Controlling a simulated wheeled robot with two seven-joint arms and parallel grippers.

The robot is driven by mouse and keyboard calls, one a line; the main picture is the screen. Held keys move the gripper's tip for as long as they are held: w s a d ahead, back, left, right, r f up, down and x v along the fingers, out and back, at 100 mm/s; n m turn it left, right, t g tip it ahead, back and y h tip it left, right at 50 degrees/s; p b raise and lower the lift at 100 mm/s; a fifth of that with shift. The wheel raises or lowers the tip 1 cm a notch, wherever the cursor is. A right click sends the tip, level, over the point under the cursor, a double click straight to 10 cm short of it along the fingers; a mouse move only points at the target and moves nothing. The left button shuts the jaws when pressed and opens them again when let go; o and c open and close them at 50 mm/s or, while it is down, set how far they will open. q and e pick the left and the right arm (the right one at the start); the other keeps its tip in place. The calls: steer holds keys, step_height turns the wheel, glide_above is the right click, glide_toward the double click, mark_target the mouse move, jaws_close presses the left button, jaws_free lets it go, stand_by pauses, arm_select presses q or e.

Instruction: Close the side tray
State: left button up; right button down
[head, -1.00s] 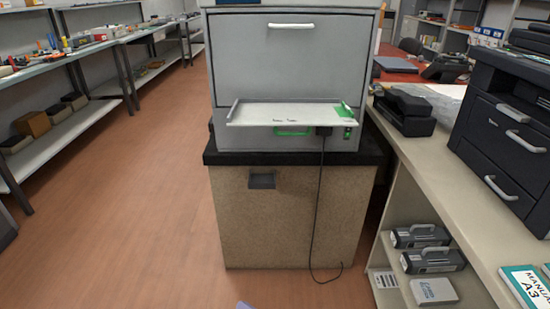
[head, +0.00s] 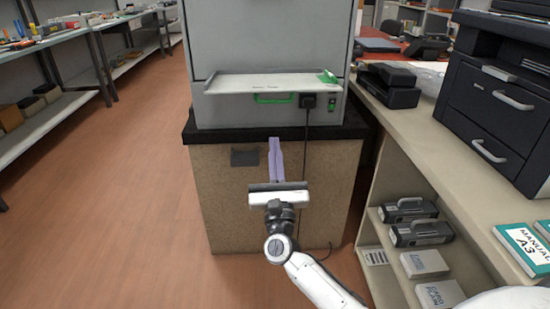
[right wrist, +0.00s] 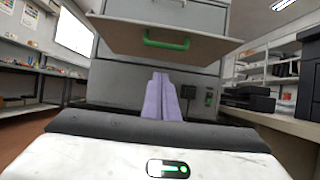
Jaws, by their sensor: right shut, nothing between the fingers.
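The side tray (head: 262,83) is a light grey flat tray that sticks out from the front of the grey machine (head: 268,40). A green handle shows under it in the head view (head: 273,98). In the right wrist view the tray's underside (right wrist: 125,40) is above, with the green handle (right wrist: 167,40) beneath it. My right gripper (head: 275,142) is in front of the stand, below the tray and apart from it. Its lilac fingers (right wrist: 162,82) are together with nothing between them. My left gripper is not in view.
The machine stands on a speckled stand (head: 225,195) with a black top. A counter (head: 440,165) with a black printer (head: 500,110) is on the right. Open floor (head: 110,210) lies on the left.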

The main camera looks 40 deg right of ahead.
arm_select(q)
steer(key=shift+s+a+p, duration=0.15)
steer(key=shift+p, duration=0.55)
arm_select(e)
steer(key=w+d+r, duration=0.2)
steer(key=w+r, duration=0.3)
steer(key=r, duration=0.1)
steer(key=shift+d, duration=0.4)
